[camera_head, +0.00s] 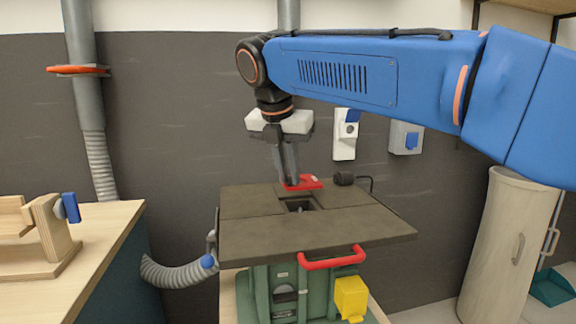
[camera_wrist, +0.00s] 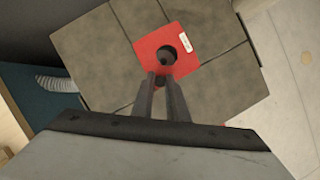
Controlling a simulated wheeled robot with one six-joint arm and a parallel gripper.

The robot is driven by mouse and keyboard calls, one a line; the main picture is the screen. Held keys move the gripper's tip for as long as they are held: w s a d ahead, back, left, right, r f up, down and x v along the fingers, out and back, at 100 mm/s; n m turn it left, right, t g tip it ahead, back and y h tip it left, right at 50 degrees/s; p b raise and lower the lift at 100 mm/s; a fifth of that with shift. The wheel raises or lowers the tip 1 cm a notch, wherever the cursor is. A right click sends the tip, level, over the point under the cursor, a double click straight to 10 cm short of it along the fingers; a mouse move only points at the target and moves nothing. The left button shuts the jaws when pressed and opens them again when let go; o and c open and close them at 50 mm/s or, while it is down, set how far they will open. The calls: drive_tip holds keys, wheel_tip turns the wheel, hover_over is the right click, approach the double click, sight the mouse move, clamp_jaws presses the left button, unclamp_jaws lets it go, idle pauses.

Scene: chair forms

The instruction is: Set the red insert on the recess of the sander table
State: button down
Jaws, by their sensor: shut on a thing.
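The red insert (camera_head: 309,184) is a flat square plate with a round hole and a small white label. My gripper (camera_head: 291,183) is shut on its near edge and holds it at the sander table (camera_head: 365,226), towards the back. The dark recess (camera_head: 299,204) shows in the head view, just in front of and below the insert. In the wrist view the insert hides most or all of the recess. The gap between insert and table is hard to judge.
A red bar handle (camera_head: 332,259) and a yellow box (camera_head: 351,297) are on the green machine base. A wooden bench (camera_head: 95,250) stands left, a tall beige bin (camera_head: 508,250) right.

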sight(289, 184)
drive_tip(key=shift+f, duration=1.7)
drive_tip(key=shift+w+d+f, duration=0.1)
drive_tip(key=shift+f, duration=1.3)
idle(0.3)
drive_tip(key=c, duration=1.7)
unclamp_jaws()
drive_tip(key=shift+o, duration=0.2)
drive_tip(key=v, duration=1.7)
drive_tip(key=shift+r, duration=0.25)
